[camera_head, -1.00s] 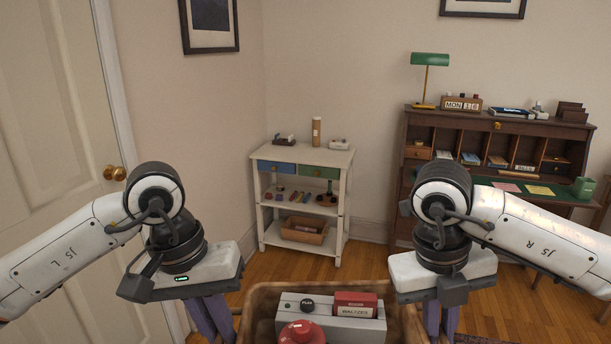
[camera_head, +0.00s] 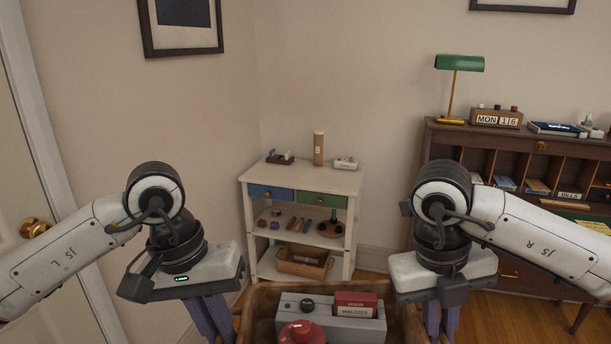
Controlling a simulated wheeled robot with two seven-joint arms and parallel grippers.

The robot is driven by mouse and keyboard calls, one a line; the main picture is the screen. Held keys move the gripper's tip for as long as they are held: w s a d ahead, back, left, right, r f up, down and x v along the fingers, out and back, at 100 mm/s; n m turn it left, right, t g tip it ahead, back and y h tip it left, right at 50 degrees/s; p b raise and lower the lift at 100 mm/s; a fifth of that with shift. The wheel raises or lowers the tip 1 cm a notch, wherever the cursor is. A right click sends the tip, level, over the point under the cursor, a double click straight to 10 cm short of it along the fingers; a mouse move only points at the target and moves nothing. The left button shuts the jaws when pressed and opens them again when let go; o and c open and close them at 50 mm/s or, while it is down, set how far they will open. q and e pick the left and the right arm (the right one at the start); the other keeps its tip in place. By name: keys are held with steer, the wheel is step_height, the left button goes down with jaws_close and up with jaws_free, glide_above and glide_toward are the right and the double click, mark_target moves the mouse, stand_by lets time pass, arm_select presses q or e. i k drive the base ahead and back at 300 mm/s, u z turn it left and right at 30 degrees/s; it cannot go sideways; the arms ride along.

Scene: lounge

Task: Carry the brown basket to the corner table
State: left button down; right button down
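The brown basket (camera_head: 262,298) is at the bottom centre, held between my two grippers; its lower part is out of frame. Inside it are a grey box with a red "WALTZES" label (camera_head: 366,325) and a red rounded object (camera_head: 302,332). My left gripper (camera_head: 216,322) is at the basket's left side and my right gripper (camera_head: 440,322) at its right side. Their purple fingers look closed at the basket's sides, though the tips are partly cut off. The white corner table (camera_head: 347,183) stands ahead, with two drawers and lower shelves.
On the corner table's top are a brown cylinder (camera_head: 319,149), a small dark item (camera_head: 280,158) and a white item (camera_head: 345,163), with bare room in front. A wooden desk (camera_head: 436,140) with a green lamp (camera_head: 460,64) stands right. A door (camera_head: 25,170) is at left.

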mark_target(320, 176)
steer(key=i, duration=3.9)
steer(key=z, duration=0.1)
